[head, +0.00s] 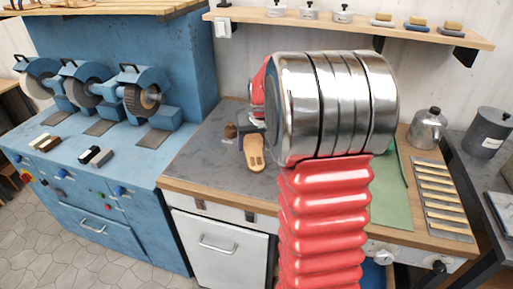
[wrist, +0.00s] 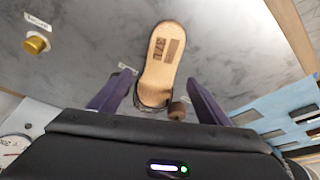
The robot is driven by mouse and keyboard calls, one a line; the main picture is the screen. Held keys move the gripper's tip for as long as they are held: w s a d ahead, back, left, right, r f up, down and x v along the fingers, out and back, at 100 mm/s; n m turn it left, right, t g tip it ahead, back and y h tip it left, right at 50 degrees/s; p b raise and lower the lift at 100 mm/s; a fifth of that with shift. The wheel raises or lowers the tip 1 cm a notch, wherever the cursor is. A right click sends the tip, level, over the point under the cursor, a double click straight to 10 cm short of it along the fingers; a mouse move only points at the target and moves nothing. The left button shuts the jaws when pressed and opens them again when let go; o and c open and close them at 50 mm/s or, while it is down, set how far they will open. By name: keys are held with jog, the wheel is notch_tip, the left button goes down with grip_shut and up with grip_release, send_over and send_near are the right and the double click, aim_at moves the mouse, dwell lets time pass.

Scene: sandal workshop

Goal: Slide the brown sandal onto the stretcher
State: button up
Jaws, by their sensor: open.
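The sandal (wrist: 160,55) shows a tan sole face with dark printed marks and a dark brown edge at its near end. In the head view the sandal (head: 255,153) is on the grey worktop, toe end toward the front edge. My gripper (wrist: 162,78) is open, with one dark finger on each side of the sandal's near end. Gaps show between fingers and sandal. In the head view my arm hides most of the gripper. I cannot make out the stretcher with certainty; a small brown round part (wrist: 178,109) shows beside the sandal.
A labelled brass knob (wrist: 37,44) stands on the grey surface. A blue grinding machine (head: 95,150) is at left. A green mat (head: 392,195), a metal pot (head: 427,128) and a slatted rack (head: 442,195) are at right. Grey worktop (head: 205,165) left of the sandal is clear.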

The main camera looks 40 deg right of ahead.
jog(key=v, duration=0.6)
jog(key=shift+r, duration=0.35)
jog(key=shift+s, duration=0.1)
jog(key=s+a+r+n, duration=0.1)
jog(key=s+a+r, duration=0.2)
jog(key=s+a, duration=0.35)
jog(key=s+a+r+n, duration=0.1)
jog(key=s+a+r, duration=0.15)
jog(key=a, duration=0.75)
jog(key=s+a+f+n+t+y, duration=0.1)
jog(key=s+a+f+n+y, duration=0.1)
jog(key=s+a, duration=0.8)
jog(key=s+n, duration=0.1)
jog(key=s, duration=0.3)
jog(key=shift+a+f, duration=0.25)
jog(key=shift+a, duration=0.15)
jog(key=shift+o, duration=0.2)
jog(key=shift+s+d, duration=0.15)
